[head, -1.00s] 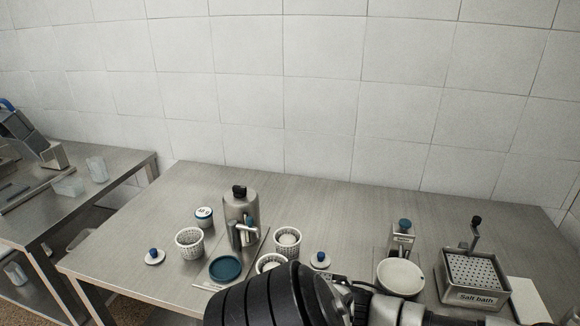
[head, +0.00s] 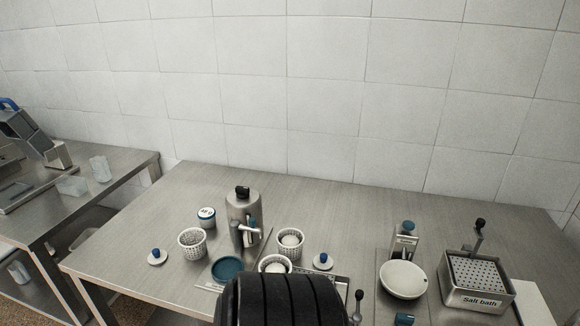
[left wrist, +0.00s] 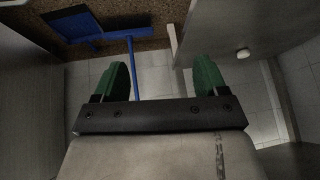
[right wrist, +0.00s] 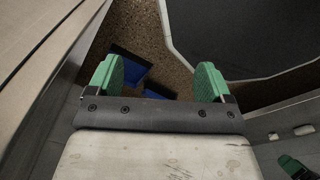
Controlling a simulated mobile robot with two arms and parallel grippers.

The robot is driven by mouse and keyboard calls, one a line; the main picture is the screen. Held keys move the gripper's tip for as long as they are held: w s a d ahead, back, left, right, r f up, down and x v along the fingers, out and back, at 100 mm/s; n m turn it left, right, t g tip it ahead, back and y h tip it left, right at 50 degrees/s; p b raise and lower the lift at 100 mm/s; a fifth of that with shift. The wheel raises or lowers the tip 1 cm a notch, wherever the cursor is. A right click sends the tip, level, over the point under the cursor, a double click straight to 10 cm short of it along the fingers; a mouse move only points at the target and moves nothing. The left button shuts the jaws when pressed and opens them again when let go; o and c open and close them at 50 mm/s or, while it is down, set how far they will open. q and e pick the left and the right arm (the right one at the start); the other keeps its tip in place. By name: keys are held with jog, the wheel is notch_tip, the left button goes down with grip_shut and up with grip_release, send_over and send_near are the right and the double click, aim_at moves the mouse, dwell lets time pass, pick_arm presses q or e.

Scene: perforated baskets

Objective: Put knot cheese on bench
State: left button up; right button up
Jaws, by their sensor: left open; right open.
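The metal bench (head: 330,205) spans the head view. White perforated baskets stand on it: one at left (head: 192,244) looks empty, one at the middle (head: 290,243) and one in front (head: 275,264) each hold a rounded white lump. I cannot tell whether either lump (head: 291,239) is the knot cheese. My left gripper (left wrist: 162,78) is open and empty in the left wrist view, over the floor. My right gripper (right wrist: 160,78) is open and empty in the right wrist view, also over the floor. Neither gripper shows in the head view.
A steel canister (head: 243,215), blue dish (head: 227,269), blue-knobbed lids (head: 157,257), white bowl (head: 403,280) and salt bath box (head: 478,284) crowd the bench's front. Its back strip is clear. Another metal table (head: 50,205) stands at left. A blue dustpan (left wrist: 75,24) lies on the floor.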

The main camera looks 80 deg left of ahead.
pick_arm(q)
jog(key=s+f+g, duration=0.2)
jog(key=s, duration=0.7)
jog(key=s+f+n+g, duration=0.1)
jog(key=s+f+g, duration=0.2)
jog(key=s, duration=0.5)
jog(key=shift+s+y, duration=0.4)
